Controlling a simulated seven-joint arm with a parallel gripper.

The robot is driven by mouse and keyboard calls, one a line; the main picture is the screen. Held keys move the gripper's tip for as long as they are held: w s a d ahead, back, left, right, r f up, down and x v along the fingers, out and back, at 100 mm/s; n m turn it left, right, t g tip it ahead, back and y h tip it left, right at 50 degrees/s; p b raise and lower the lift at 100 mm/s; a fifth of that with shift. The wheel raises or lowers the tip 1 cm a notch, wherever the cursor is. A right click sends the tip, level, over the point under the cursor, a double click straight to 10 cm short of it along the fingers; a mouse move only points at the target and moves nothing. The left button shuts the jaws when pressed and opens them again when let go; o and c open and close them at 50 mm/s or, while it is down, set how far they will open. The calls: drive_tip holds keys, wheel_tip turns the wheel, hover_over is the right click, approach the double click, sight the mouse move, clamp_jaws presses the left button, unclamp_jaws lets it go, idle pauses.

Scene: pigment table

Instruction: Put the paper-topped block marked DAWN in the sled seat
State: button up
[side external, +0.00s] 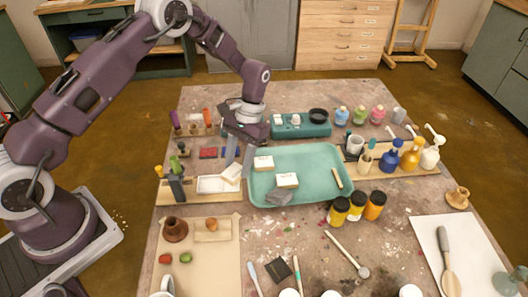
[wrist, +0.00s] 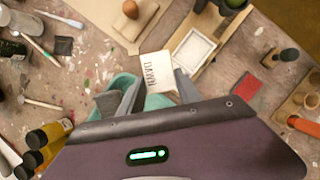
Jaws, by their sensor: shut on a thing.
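My gripper (side external: 238,164) is shut on a paper-topped block (wrist: 155,74), and its cream top reads DAWN in the wrist view. In the side view the held block (side external: 231,173) looks tilted, between the teal tray and a white-rimmed square recess (side external: 212,185) on a wooden board, which looks like the sled seat. The recess (wrist: 194,48) appears empty in the wrist view, up and right of the block and apart from it. My gripper also shows in the wrist view (wrist: 158,86). I cannot tell the block's exact height.
The teal tray (side external: 318,159) holds two other paper-topped blocks (side external: 263,163) (side external: 287,180), a grey piece (side external: 279,198) and a small stick (side external: 337,177). Yellow and orange jars (side external: 356,207) stand to its right. A dark-handled tool (side external: 176,187) stands at the board's left end.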

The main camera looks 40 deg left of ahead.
drive_tip(key=s+a+m+y, duration=0.1)
drive_tip(key=m, duration=0.2)
drive_tip(key=s+a+m+y, duration=0.1)
drive_tip(key=a+m, duration=0.1)
drive_tip(key=m, duration=0.1)
drive_tip(key=s+a+m+t+y, duration=0.1)
drive_tip(key=s+a+m, duration=0.1)
drive_tip(key=m, duration=0.1)
drive_tip(key=shift+s+r+m+y, duration=0.1)
drive_tip(key=shift+r+m+y, duration=0.2)
drive_tip(key=shift+r+m, duration=0.1)
drive_tip(key=shift+a+f, duration=0.15)
drive_tip(key=shift+f, duration=1.9)
drive_tip(key=shift+f, duration=0.1)
drive_tip(key=shift+f, duration=0.35)
drive_tip(key=shift+f, duration=0.1)
drive_tip(key=shift+f, duration=0.3)
drive_tip(key=shift+f, duration=0.15)
drive_tip(key=o, duration=1.4)
